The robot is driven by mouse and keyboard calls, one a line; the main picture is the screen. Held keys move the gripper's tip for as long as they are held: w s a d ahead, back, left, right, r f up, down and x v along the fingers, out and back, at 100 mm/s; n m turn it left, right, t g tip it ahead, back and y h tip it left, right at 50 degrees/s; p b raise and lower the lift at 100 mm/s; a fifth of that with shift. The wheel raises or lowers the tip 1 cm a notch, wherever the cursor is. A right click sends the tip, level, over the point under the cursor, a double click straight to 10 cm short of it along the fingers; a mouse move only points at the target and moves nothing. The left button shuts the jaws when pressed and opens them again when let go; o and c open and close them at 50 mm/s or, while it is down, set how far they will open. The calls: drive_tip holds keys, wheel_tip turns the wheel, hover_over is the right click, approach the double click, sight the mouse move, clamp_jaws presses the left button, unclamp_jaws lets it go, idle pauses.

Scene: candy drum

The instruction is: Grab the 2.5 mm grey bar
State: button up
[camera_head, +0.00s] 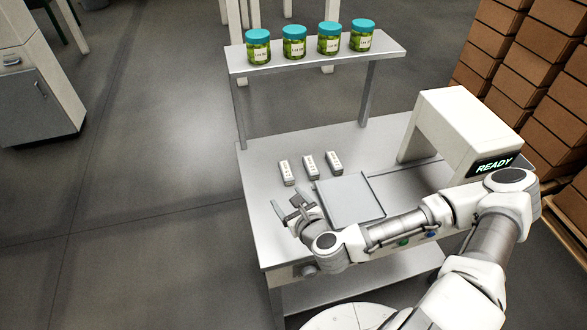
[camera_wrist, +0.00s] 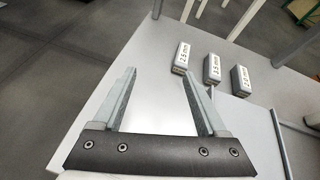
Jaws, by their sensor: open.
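Three small grey bars with white labelled tops stand in a row on the metal table (camera_head: 258,215). The left bar (camera_head: 286,173) appears to read 2.5 mm in the wrist view (camera_wrist: 182,57). The middle bar (camera_head: 309,165) seems to read 1.5 mm there (camera_wrist: 212,69), and the right bar (camera_head: 334,162) seems to read 2.0 mm (camera_wrist: 241,80); the small print is hard to read. My gripper (camera_head: 290,199) is open and empty, over the table in front of the left bar. In the wrist view, its fingers (camera_wrist: 160,73) point toward the area left of the bars, apart from them.
A shallow grey tray (camera_head: 349,200) lies right of my gripper. A white machine (camera_head: 455,125) showing READY stands at the right. Several green jars with teal lids (camera_head: 294,43) stand on a raised shelf (camera_head: 340,60). Shelf posts rise behind the bars. The table's left edge is near.

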sight(287, 170)
drive_tip(key=w+d+m+h+b, duration=0.1)
drive_tip(key=b, duration=0.1)
drive_tip(key=w+d+m+t+h+b, duration=0.1)
drive_tip(key=w+m+b, duration=0.1)
drive_tip(key=shift+w+d+f+m, duration=0.15)
drive_tip(key=shift+f+m, duration=0.15)
drive_tip(key=shift+f, duration=0.1)
drive_tip(key=b, duration=0.2)
drive_tip(key=w+b, duration=0.1)
drive_tip(key=shift+w+f+b, duration=0.15)
drive_tip(key=shift+f+b, duration=0.15)
drive_tip(key=shift+b, duration=0.1)
drive_tip(key=b, duration=0.3)
drive_tip(key=shift+w+a+f+b, duration=0.2)
drive_tip(key=shift+w+b, duration=0.1)
drive_tip(key=shift+w, duration=0.1)
drive_tip(key=x, duration=0.7)
drive_tip(key=shift+w+r, duration=0.1)
drive_tip(key=shift+r, duration=0.05)
drive_tip(key=shift+d+f+x, duration=0.15)
drive_tip(key=shift+f+x, duration=0.05)
drive_tip(key=shift+x, duration=1.1)
drive_tip(key=shift+d+f+x, duration=0.15)
drive_tip(key=shift+f+x, duration=0.05)
drive_tip(key=shift+x, duration=1.1)
drive_tip(key=shift+c, duration=0.3)
